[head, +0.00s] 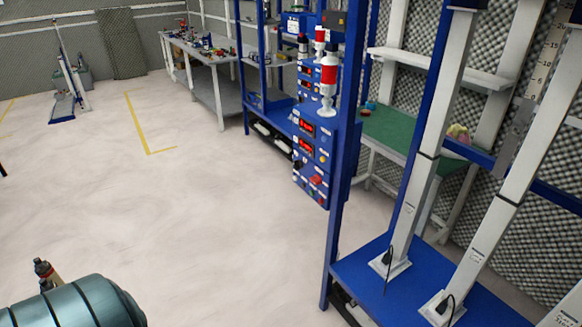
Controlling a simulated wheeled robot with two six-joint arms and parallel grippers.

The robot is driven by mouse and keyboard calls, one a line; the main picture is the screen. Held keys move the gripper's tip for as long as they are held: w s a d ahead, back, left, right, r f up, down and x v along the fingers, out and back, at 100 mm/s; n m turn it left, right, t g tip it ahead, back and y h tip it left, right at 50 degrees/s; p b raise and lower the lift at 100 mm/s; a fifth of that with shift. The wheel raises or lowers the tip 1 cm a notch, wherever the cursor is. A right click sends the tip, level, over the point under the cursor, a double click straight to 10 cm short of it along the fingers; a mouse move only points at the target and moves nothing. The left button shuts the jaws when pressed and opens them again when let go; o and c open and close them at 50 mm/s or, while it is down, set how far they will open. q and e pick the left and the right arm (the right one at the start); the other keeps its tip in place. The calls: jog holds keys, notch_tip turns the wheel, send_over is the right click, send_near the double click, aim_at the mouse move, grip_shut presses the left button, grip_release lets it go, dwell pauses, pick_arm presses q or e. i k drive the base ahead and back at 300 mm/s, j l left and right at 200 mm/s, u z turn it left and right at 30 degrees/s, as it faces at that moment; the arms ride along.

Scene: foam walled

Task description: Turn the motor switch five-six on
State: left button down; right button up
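A blue control box (313,140) is fixed to a blue upright near the middle of the head view. Its face carries red lit displays (307,127), small knobs or buttons, and a red part (316,181) low down. A second similar blue box (305,75) stands just behind it. The labels are too small to read, so I cannot tell which control is motor switch five-six or how it is set. Neither of my grippers is in view.
A red and white beacon (328,80) stands above the nearer box. A blue rack base (375,280) with white columns fills the lower right. A grey workbench (205,70) stands at the back. A teal rounded object (80,303) is at lower left. The floor (190,210) left of the boxes is clear.

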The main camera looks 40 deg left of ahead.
aim_at(315, 179)
jog(key=u, duration=1.05)
jog(key=j+z, duration=0.1)
jog(key=j, duration=0.25)
